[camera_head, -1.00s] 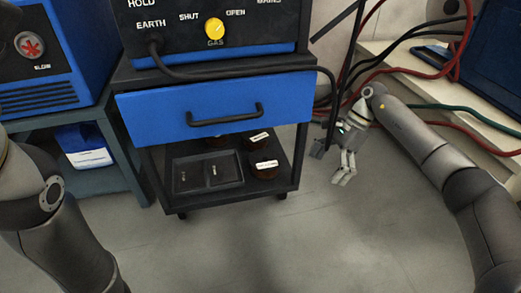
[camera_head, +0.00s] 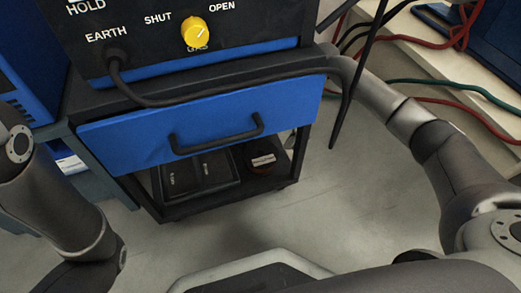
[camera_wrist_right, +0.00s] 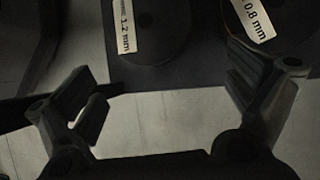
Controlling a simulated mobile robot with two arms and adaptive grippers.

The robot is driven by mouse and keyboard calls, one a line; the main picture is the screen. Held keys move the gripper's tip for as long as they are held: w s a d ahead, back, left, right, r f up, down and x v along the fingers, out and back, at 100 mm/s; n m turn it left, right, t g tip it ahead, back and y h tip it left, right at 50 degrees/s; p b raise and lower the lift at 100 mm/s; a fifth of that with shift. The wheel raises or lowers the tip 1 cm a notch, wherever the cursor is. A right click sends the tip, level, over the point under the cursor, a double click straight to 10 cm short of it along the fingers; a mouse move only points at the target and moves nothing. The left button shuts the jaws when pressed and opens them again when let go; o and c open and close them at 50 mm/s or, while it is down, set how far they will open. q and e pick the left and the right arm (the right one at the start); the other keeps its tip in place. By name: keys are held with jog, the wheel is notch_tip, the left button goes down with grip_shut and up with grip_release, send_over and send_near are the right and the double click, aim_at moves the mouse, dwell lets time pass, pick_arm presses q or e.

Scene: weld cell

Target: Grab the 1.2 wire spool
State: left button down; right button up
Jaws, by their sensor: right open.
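The 1.2 mm wire spool (camera_wrist_right: 150,30) is dark and round with a white label. It shows at the top middle of the right wrist view, partly cut off by the frame. My right gripper (camera_wrist_right: 165,85) is open and empty, its two fingers spread on either side below the spool, with a gap between. In the head view my right arm reaches behind the cart's right side, and its gripper is hidden there. One labelled spool (camera_head: 262,162) shows on the lower shelf in that view; its label is too small to read. My left gripper is out of view.
A 0.8 mm spool (camera_wrist_right: 265,25) sits to the right of the 1.2 mm one. The cart's blue drawer (camera_head: 215,125) overhangs the shelf, where a dark tray (camera_head: 200,185) lies left of the spool.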

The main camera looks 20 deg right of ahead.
aim_at(262, 152)
jog(key=a, duration=0.1)
jog(key=s+a+p, duration=0.1)
jog(key=a, duration=0.1)
jog(key=shift+a, duration=0.15)
jog(key=b+x, duration=0.2)
jog(key=x, duration=0.3)
jog(key=shift+s, duration=0.1)
jog(key=c, duration=1.5)
jog(key=shift+a+r, duration=0.1)
jog(key=shift+r, duration=0.05)
jog(key=shift+c, duration=1)
jog(key=shift+r+p, duration=0.45)
jog(key=shift+p, duration=0.45)
jog(key=shift+w+d+f+p, duration=0.1)
jog(key=shift+w+d+p, duration=0.65)
jog(key=shift+d, duration=2.1)
jog(key=shift+w+d+p, duration=0.1)
jog(key=shift+w+d, duration=1.15)
jog(key=shift+d, duration=1.55)
jog(key=shift+w+d+f+p, duration=0.1)
jog(key=shift+w+d+p, duration=0.65)
jog(key=shift+d, duration=2.1)
